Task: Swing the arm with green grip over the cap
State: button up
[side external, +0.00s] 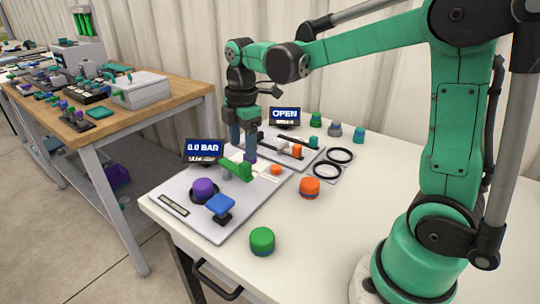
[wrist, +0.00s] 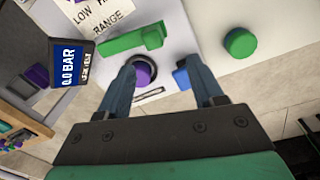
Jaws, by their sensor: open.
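A green-gripped arm (side external: 237,168) stands on a pale panel (side external: 179,216), beside a purple round cap (side external: 203,187) seated in a dark ring. In the wrist view the green grip (wrist: 128,41) lies above the purple cap (wrist: 145,73) in the picture, to one side of it rather than across it. My gripper (side external: 243,143) is open and empty, pointing down above the panel. In the wrist view my gripper's fingertips (wrist: 160,68) appear either side of the purple cap, whose edge is partly hidden by the left finger. I cannot tell the fingers' exact height.
A blue square knob (side external: 220,205) stands on the panel's near side. A display (side external: 204,151) reads 0.0 BAR; another (side external: 285,114) reads OPEN. Loose green (side external: 262,240) and orange (side external: 309,187) caps and black rings (side external: 340,155) lie on the table. The table's front right is clear.

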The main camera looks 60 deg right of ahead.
aim_at(243, 164)
jog(key=shift+w+d+f+n+g, duration=0.3)
jog(key=shift+w+d+f+n, duration=0.15)
jog(key=shift+n, duration=0.25)
jog(key=shift+a+f, duration=0.1)
jog(key=shift+f, duration=2.7)
grip_shut()
